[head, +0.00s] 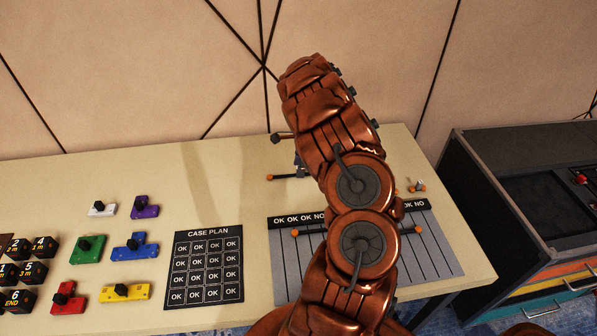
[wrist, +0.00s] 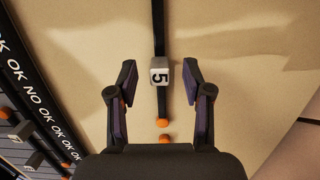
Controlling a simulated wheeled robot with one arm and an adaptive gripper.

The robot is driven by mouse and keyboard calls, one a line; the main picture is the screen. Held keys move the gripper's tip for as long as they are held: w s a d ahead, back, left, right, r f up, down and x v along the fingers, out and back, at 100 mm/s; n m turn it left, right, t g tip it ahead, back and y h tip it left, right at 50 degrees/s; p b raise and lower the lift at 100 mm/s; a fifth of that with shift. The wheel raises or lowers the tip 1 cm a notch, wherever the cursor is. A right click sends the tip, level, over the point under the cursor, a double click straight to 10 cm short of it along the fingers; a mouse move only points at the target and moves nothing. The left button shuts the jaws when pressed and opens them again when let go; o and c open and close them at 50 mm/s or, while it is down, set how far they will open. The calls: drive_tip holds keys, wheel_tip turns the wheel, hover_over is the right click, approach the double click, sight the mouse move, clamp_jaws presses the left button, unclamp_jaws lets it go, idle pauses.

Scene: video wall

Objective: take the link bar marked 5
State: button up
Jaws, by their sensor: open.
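The link bar marked 5 shows in the wrist view as a dark bar (wrist: 162,100) with an orange end and a pale block marked 5 (wrist: 159,76). It lies on the beige table top. My gripper (wrist: 159,70) is open, with one finger on each side of the block and a gap on both sides. In the head view a dark bar with an orange left end (head: 284,177) shows beside my arm; its number cannot be read there. My arm hides the gripper's fingers and much of that area in the head view.
A second orange tip (wrist: 165,138) lies close to the bar's end. A grey slotted board (head: 440,258) with an OK/NO header holds orange-ended bars. A CASE PLAN card (head: 208,232), coloured knobbed pieces (head: 135,247) and black numbered blocks (head: 37,272) lie left. A dark cabinet (head: 520,200) stands right.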

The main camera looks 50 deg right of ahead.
drive_tip(key=shift+w+f, duration=0.1)
drive_tip(key=shift+f, duration=0.5)
clamp_jaws()
